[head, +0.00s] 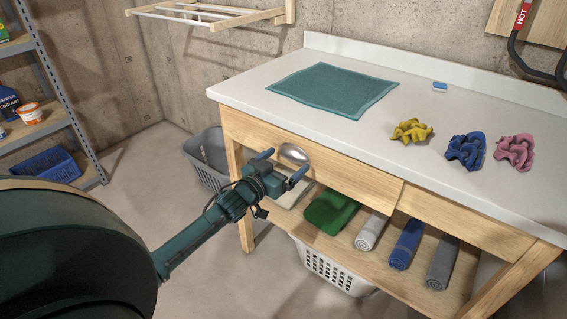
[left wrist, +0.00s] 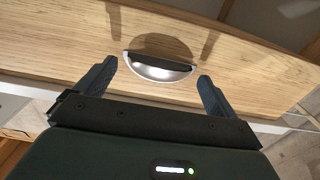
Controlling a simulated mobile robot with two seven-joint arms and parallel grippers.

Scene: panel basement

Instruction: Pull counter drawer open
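The counter drawer (head: 335,174) has a light wood front under the white countertop, with a silver cup-shaped handle (head: 294,154) near its left part. The drawer front looks flush or nearly flush with the counter frame. My left gripper (head: 281,167) is open in front of the handle. In the left wrist view, its two fingers (left wrist: 158,80) stand apart on either side of the cup handle (left wrist: 160,68), and the handle lies a little beyond them. I see no contact between fingers and handle. The drawer front (left wrist: 60,45) fills much of that view. My right gripper is not in view.
On the countertop (head: 360,130) lie a teal mat (head: 333,90) and yellow (head: 411,131), blue (head: 465,151) and pink (head: 515,151) cloths. The lower shelf holds rolled towels (head: 407,244). A grey basket (head: 208,158) stands left of the counter, a white basket (head: 333,268) below.

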